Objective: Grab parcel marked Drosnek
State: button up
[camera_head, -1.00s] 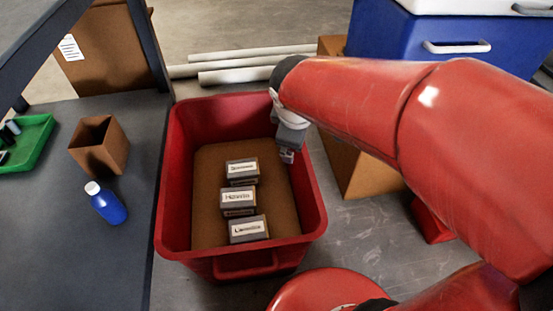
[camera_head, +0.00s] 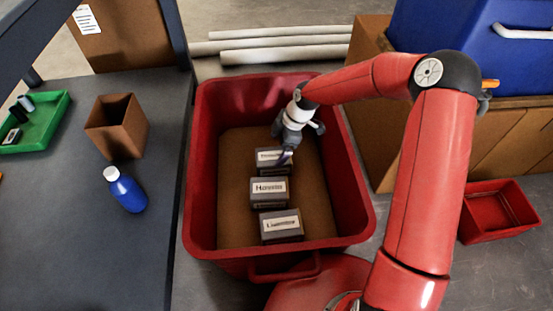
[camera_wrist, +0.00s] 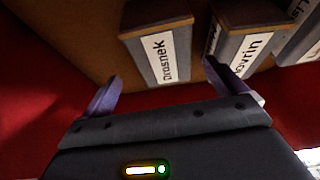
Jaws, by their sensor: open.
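The parcel marked Drosnek (camera_wrist: 155,55) is a grey box with a brown top and a white label. It lies ahead of my gripper (camera_wrist: 161,75) in the wrist view, between the lines of the two purple fingers. In the head view it is the farthest of three parcels in a row (camera_head: 267,168), its label partly covered and unreadable. My gripper (camera_head: 286,157) is open and empty, over that parcel's right end. Whether the fingers touch it I cannot tell.
The middle parcel (camera_head: 269,192) and near parcel (camera_head: 281,225) stand close by in the red bin (camera_head: 205,200), whose high walls surround them. A dark table (camera_head: 75,240) with a blue bottle (camera_head: 126,190) and an open brown box (camera_head: 117,127) is left. Cardboard boxes stand right.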

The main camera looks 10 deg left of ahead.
aim_at(271, 163)
jog(key=shift+w+f, duration=0.1)
jog(key=shift+f, duration=0.4)
jog(key=shift+s+d+b+x, duration=0.15)
jog(key=shift+b+x, duration=0.2)
jog(key=shift+x, duration=1.5)
jog(key=shift+s+d+b+x, duration=0.15)
jog(key=shift+b+x, duration=0.15)
jog(key=shift+x, duration=1.5)
jog(key=shift+a+f, duration=0.1)
jog(key=shift+f, duration=0.2)
jog(key=shift+c, duration=0.5)
jog(key=c, duration=1.2)
